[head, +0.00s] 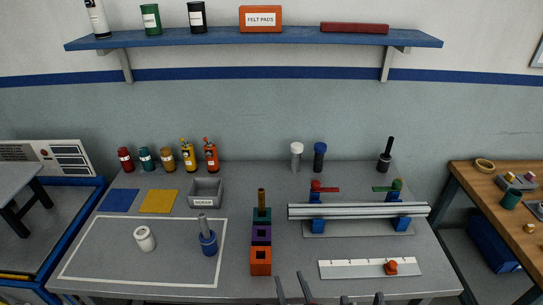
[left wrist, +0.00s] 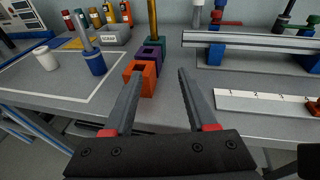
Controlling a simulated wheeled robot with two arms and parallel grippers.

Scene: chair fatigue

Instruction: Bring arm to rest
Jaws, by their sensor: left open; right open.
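My left gripper (head: 290,282) shows at the bottom edge of the head view, with its two fingers apart. In the left wrist view, my left gripper (left wrist: 160,78) is open and empty, its fingers pointing toward the table's front edge. The orange block (left wrist: 145,76) shows beyond the left finger, apart or touching I cannot tell. My right gripper (head: 362,299) shows only as two separated fingertips at the bottom edge of the head view, right of the left gripper. Nothing shows between them; the rest of both arms is out of view.
The grey table (head: 200,285) carries orange, purple and teal blocks (head: 261,262), a blue cup (head: 208,243), a white roll (head: 144,239), a metal rail (head: 358,211) and a white ruler strip (head: 350,269). A wooden table (head: 475,185) stands at right.

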